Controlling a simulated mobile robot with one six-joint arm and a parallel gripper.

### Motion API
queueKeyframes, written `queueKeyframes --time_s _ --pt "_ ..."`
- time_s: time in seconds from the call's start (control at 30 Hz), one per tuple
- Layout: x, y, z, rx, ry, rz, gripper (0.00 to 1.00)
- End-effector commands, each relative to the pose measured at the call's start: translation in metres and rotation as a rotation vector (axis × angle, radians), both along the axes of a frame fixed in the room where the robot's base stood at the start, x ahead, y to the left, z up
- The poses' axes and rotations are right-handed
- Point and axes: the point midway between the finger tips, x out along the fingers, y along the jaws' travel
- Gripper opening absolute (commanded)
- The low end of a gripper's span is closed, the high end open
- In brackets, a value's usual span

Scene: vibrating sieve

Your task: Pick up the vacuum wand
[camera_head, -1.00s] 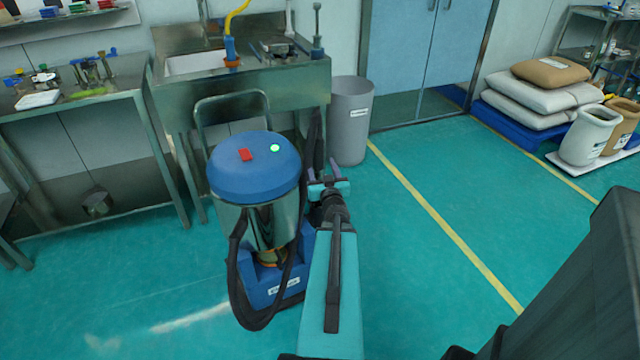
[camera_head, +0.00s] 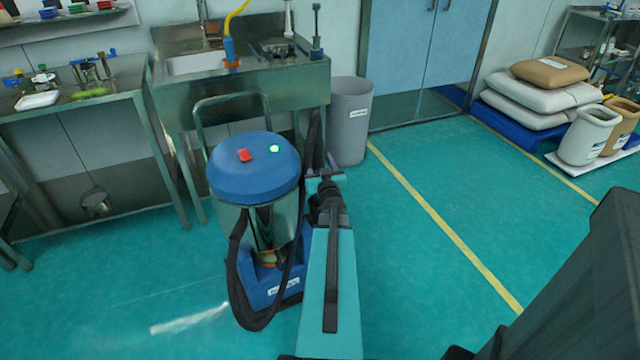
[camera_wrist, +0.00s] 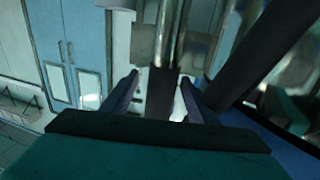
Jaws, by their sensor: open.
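The vacuum cleaner has a blue lid (camera_head: 255,165), a steel drum and a blue base. The black vacuum wand (camera_head: 314,135) stands upright at the drum's right side. My gripper (camera_head: 331,163) is at the wand's lower visible part, largely hidden by my own arm in the head view. In the wrist view my gripper (camera_wrist: 158,95) is open, with one purple finger on each side of a dark upright bar (camera_wrist: 160,98), which seems to be the wand. Whether either finger touches it I cannot tell.
A black hose (camera_head: 236,270) loops down the drum's left side. A steel sink bench (camera_head: 290,85) stands behind the vacuum, with a grey bin (camera_head: 350,120) at its right. A steel table (camera_head: 100,110) is at the left. Green floor (camera_head: 420,260) to the right is clear.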

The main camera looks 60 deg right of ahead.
Motion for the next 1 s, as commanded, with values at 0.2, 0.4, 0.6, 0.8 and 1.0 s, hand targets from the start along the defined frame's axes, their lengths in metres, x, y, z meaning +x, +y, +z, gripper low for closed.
queueKeyframes --time_s 0.2,0.4,0.6,0.8,1.0 --pt "0.017 -0.016 0.001 0.001 0.001 0.001 0.54" --pt "0.026 -0.026 0.001 0.001 -0.001 0.001 0.54" --pt "0.028 -0.027 0.001 0.001 -0.001 0.001 0.54" --pt "0.028 -0.027 0.001 0.001 -0.001 0.001 0.54" --pt "0.028 -0.027 0.001 0.000 0.000 0.002 0.54"
